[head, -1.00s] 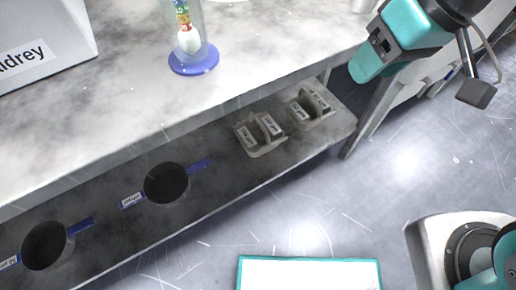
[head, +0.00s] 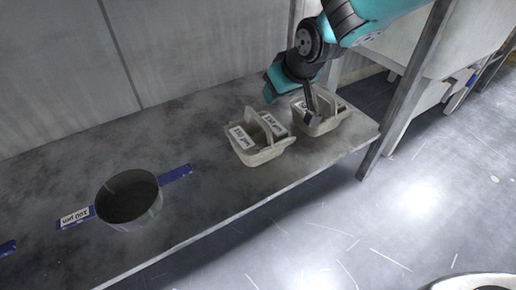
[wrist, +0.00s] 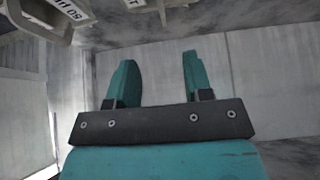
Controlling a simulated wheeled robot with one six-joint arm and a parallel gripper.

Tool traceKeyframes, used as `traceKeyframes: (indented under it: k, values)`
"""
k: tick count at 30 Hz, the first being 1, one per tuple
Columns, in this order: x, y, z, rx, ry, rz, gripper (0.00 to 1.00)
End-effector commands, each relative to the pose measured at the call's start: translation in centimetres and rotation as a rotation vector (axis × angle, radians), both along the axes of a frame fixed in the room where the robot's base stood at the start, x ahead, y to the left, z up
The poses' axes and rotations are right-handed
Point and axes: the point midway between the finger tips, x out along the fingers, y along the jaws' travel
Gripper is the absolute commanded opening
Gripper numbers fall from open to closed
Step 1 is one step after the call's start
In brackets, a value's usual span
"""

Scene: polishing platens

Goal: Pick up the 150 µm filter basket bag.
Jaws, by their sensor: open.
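Two small grey baskets with arched handles and white labels stand on the lower shelf. The left basket (head: 257,150) stands below and left of my gripper, and the right basket (head: 330,122) is partly behind my wrist parts. My gripper (head: 274,88) is above and behind the baskets, touching neither. In the wrist view my gripper (wrist: 157,75) is open and empty. A labelled basket (wrist: 45,18), its label seeming to show 50, is cut off at the top left.
A round dark sieve (head: 130,200) with blue handles and a label stands further left on the shelf (head: 200,225). A metal leg (head: 405,100) stands right of the baskets. The shelf between sieve and baskets is clear.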

Motion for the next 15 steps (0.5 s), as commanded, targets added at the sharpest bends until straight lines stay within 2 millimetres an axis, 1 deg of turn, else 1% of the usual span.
traceKeyframes:
  k: [1, 9, 12, 15]
  values:
    - [0.3, 0.4, -1.1, -0.001, 0.0, 0.003, 0.46]
    - [3.0, 2.1, -6.4, 0.0, 0.001, 0.001, 0.46]
    - [3.9, 2.7, -7.9, 0.0, 0.0, 0.001, 0.46]
    - [4.5, 3.1, -8.9, 0.001, 0.0, 0.001, 0.46]
